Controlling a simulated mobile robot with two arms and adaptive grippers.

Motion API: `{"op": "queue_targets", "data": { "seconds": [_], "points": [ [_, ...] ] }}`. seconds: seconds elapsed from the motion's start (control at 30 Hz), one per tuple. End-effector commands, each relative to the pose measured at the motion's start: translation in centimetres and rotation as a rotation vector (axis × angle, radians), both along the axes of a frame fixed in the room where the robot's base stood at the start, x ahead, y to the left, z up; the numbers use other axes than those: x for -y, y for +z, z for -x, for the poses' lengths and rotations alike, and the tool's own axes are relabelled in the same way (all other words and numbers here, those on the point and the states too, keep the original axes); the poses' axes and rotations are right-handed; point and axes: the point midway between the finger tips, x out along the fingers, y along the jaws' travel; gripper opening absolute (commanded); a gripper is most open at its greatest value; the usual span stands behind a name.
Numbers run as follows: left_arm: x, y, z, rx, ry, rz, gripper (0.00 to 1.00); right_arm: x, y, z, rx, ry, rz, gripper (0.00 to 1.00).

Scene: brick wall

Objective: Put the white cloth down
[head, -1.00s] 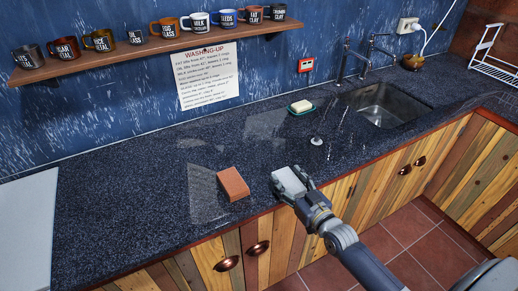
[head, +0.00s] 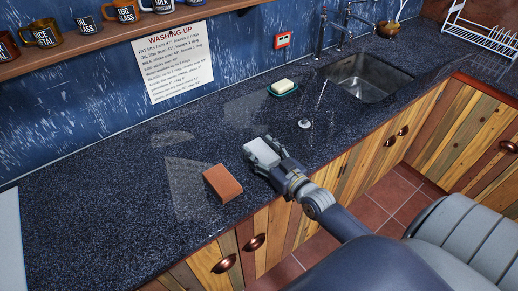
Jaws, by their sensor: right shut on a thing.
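The white cloth (head: 262,151) is a small pale block-like piece at the front part of the dark speckled counter (head: 100,210). My right gripper (head: 268,158) is shut on it, reaching in from the lower right. The cloth is at or just above the counter top; I cannot tell whether it touches. The fingers hide part of its right side. My left gripper is not in view.
An orange-brown brick-shaped block (head: 222,184) lies just left of the cloth. A soap on a green dish (head: 283,87), a small white stopper-like thing (head: 304,124) and the sink (head: 365,77) are farther back. Mugs (head: 88,25) stand on the shelf. Clear counter lies left.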

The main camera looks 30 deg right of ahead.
Motion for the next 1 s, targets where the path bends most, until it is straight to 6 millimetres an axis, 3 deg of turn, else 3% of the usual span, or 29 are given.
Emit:
{"op": "queue_targets", "data": {
  "seconds": [0.17, 0.2, 0.27, 0.4, 0.77, 1.0],
  "points": [
    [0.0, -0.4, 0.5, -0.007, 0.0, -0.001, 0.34, 0.0, -0.5, 0.0, -0.001, 0.0, 0.0, 0.36],
    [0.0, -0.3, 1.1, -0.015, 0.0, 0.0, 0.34, 0.0, -0.4, 0.0, 0.0, 0.0, 0.0, 0.63],
    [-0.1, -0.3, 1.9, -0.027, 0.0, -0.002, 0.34, 0.0, -0.4, 0.0, 0.0, 0.0, 0.0, 0.76],
    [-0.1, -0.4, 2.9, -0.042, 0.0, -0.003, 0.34, 0.0, -0.4, 0.0, 0.0, 0.0, 0.0, 0.76],
    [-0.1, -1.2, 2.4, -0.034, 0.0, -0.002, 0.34, 0.0, -0.7, 0.0, 0.001, 0.0, -0.002, 0.76],
    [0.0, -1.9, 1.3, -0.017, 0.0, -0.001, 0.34, -0.1, -0.7, 3.9, -0.003, 0.001, -0.002, 0.76]
  ]
}}
